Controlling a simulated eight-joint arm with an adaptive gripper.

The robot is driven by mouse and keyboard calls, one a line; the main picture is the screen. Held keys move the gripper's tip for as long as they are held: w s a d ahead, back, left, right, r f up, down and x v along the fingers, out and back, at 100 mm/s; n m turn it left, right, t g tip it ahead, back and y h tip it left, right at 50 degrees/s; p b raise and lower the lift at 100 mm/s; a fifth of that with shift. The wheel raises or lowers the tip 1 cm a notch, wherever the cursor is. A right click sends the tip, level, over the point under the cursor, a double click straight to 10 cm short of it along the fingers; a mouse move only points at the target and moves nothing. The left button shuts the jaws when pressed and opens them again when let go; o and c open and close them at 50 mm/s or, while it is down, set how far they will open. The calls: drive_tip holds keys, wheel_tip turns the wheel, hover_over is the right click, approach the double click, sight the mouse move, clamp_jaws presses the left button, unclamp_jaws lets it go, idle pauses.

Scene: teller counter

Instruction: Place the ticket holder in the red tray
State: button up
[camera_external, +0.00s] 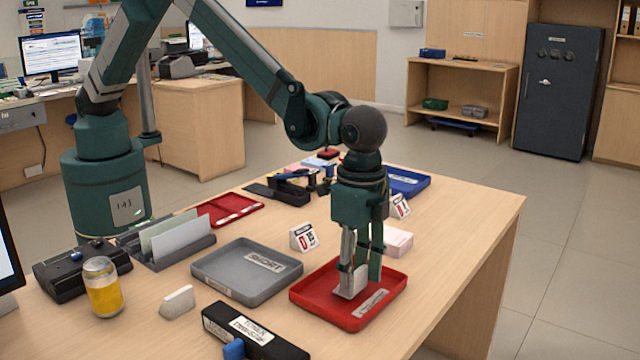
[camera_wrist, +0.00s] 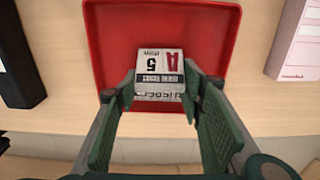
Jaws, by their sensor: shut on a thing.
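My gripper (camera_external: 359,278) points down over the red tray (camera_external: 332,321) near the front right of the counter. It is shut on a white ticket holder (camera_external: 350,291) marked "A 5"; the print reads upside down in the wrist view (camera_wrist: 160,70). There the fingers (camera_wrist: 160,92) hold the ticket holder from both sides, inside the outline of the tray (camera_wrist: 112,42). The ticket holder covers part of the tray's label. It is low within the tray's rim, but I cannot tell whether it touches the tray floor.
A grey tray (camera_external: 222,281) stands left of the red one, with a black binder (camera_external: 262,338) in front. Other number cards (camera_external: 303,237) (camera_external: 400,206) and a pink-white box (camera_external: 397,242) stand behind. A yellow can (camera_external: 103,290) is at far left. The counter right of the tray is clear.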

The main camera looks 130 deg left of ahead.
sight(357, 271)
drive_tip(key=shift+f, duration=0.4)
drive_tip(key=shift+f, duration=0.1)
drive_tip(key=o, duration=0.9)
wheel_tip(357, 271, up, 12)
drive_tip(key=shift+r+p, duration=0.1)
drive_tip(key=shift+p, duration=0.8)
drive_tip(key=shift+s+r, duration=0.1)
